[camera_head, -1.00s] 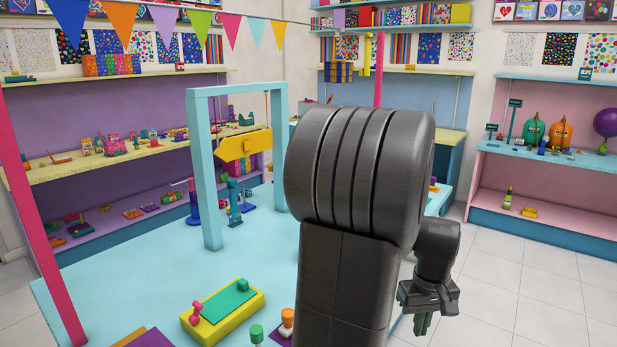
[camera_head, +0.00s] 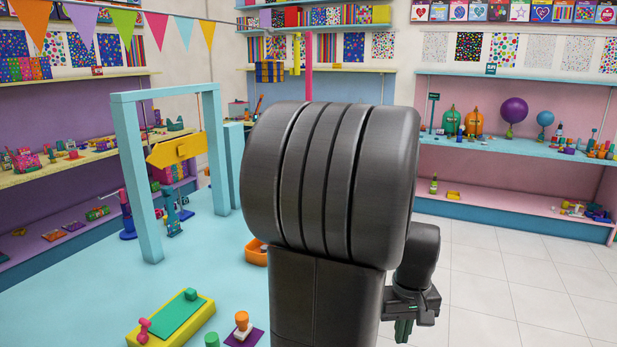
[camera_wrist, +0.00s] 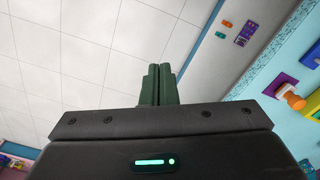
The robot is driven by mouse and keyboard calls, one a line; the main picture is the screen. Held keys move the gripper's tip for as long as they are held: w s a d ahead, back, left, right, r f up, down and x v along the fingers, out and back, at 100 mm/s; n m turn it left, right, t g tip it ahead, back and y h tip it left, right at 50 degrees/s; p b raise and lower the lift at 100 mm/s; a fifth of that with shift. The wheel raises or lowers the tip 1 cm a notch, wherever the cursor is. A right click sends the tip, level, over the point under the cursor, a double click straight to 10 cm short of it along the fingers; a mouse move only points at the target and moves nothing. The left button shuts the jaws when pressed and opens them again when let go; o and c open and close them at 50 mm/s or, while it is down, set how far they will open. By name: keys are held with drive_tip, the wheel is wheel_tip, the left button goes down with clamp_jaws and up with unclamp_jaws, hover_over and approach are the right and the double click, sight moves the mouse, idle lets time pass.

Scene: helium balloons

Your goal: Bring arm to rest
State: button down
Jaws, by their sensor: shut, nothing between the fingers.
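My gripper (camera_head: 403,330) hangs at the end of my dark arm, pointing down, at the right of my large arm link in the head view. It is over or beside the tiled floor, apart from the table. In the wrist view the green fingers of my gripper (camera_wrist: 157,84) are together with nothing between them. My large arm link hides the middle of the head view.
A pink shelf unit (camera_head: 500,188) stands at the back right. Tiled floor (camera_head: 500,280) is clear at the right.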

drive_tip(key=s+a+f+m, duration=0.1)
drive_tip(key=s+a+f, duration=0.1)
drive_tip(key=s+a, duration=0.8)
drive_tip(key=shift+s+a, duration=0.15)
drive_tip(key=shift+a, duration=0.2)
drive_tip(key=shift+f, duration=0.1)
